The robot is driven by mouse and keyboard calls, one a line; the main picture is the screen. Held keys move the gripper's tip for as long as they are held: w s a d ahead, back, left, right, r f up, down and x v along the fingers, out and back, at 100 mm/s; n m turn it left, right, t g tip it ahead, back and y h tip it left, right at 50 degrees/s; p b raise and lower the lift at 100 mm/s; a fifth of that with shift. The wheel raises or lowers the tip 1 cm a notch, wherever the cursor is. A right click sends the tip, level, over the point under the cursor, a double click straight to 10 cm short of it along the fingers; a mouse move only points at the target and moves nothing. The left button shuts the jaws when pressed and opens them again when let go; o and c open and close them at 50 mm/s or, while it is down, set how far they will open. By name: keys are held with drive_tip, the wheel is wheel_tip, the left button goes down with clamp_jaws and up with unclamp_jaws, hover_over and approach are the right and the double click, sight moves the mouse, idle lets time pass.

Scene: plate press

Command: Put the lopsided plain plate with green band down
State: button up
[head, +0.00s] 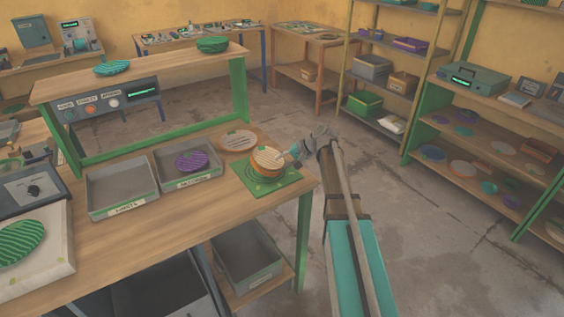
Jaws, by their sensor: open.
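My gripper (297,153) is open at the right end of the workbench, just right of a small stack on a green mat (283,186). The stack's top is a pale striped round plate (268,157) with orange below it. I cannot tell whether the fingertips touch the stack. A flat pale brown plate (238,141) lies on the bench just behind and left of the stack, with a small green mark. I cannot tell for sure which of these is the lopsided plain plate with green band. The gripper appears empty.
Left of the mat are two grey labelled trays; the right tray (213,180) holds a purple plate (192,161), the left tray (123,206) is empty. A green striped plate (20,242) lies at far left. A raised shelf (160,70) stands behind. The shelf rack (470,140) is at right.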

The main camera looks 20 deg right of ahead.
drive_tip(key=shift+r, duration=0.15)
drive_tip(key=shift+s+d+r+p, duration=0.2)
drive_tip(key=shift+d+r+p, duration=0.25)
drive_tip(key=shift+p, duration=0.1)
drive_tip(key=p+v, duration=0.6)
drive_tip(key=v, duration=0.4)
drive_tip(key=shift+s+d+p, duration=0.15)
drive_tip(key=shift+d+p, duration=0.05)
drive_tip(key=shift+p, duration=0.2)
drive_tip(key=shift+a+r, duration=0.1)
drive_tip(key=s+a+f+n+g+h, duration=0.2)
drive_tip(key=s+a, duration=0.5)
drive_tip(key=s, duration=0.4)
drive_tip(key=s+a+f+n+g+h, duration=0.2)
drive_tip(key=s+a+h, duration=0.4)
drive_tip(key=s, duration=0.4)
wheel_tip(320, 180, down, 2)
drive_tip(key=shift+s+a+f+n+h, duration=0.2)
drive_tip(key=shift+s+a+n+h, duration=0.2)
drive_tip(key=shift+a+n, duration=0.25)
